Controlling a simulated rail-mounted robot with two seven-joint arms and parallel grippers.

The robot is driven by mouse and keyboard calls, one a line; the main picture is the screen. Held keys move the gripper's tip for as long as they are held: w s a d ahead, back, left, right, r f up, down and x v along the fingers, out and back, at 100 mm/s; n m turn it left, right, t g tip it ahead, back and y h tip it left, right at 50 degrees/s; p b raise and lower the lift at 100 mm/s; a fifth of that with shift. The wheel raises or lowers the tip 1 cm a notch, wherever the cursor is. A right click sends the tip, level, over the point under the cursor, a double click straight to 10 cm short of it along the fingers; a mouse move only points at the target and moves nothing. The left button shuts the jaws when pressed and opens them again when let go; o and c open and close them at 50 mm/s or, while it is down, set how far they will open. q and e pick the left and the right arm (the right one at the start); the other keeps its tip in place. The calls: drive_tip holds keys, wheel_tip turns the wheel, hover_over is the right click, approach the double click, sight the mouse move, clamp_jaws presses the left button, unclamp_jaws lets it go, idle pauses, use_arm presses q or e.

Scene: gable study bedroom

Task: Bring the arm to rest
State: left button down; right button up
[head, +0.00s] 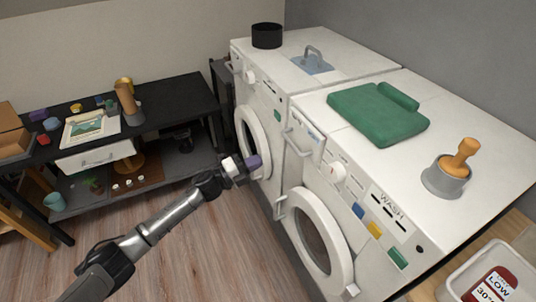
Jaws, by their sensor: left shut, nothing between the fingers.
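My left arm (165,220) comes in from the lower left and reaches up and to the right. My left gripper (249,163) is at the end of it, in front of the far washing machine (274,135), close to its round door (255,140). The gripper is shut and appears empty. A purple patch shows at its tip; I cannot tell whether the tip touches the machine. My right gripper is not in view.
The near machine (467,200) bears a folded green towel (375,115) and a grey pot with an orange handle (447,178). A black pot (267,36) stands on the far machine. A black shelf table (165,105) with clutter stands left. Wooden floor (215,260) is clear between.

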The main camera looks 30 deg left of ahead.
use_arm(q)
drive_tip(key=v, duration=0.3)
drive_tip(key=shift+s+a, duration=0.2)
drive_tip(key=shift+s, duration=0.1)
